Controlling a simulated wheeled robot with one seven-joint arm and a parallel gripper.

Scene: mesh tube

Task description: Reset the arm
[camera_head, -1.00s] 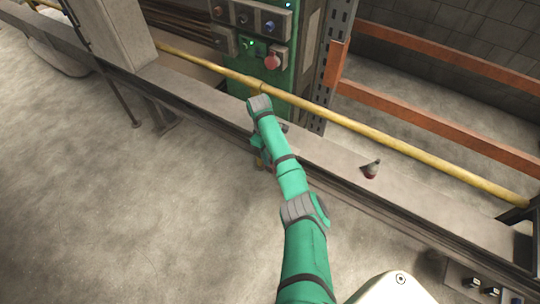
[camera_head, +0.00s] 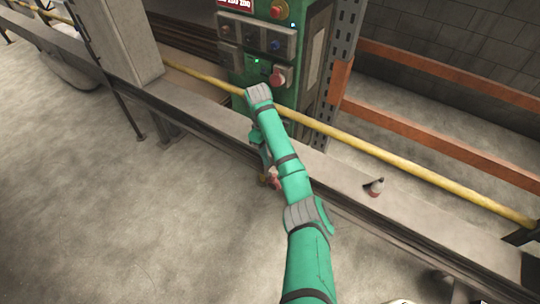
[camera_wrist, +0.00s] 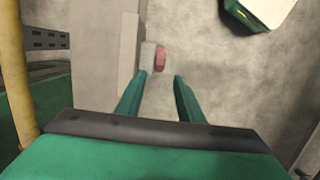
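My green arm reaches across the head view toward the grey ledge in front of the control cabinet. My gripper (camera_head: 270,176) points down beside the ledge and is partly hidden by the arm. In the wrist view its two green fingers (camera_wrist: 156,78) stand apart. A small red and grey object (camera_wrist: 160,59) shows between and beyond the fingertips, with no visible finger contact. A red patch also shows by the gripper in the head view; I cannot tell whether it is the same object.
The green cabinet (camera_head: 312,85) carries buttons and a red knob (camera_head: 278,76). Orange rails (camera_head: 430,140) are behind.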

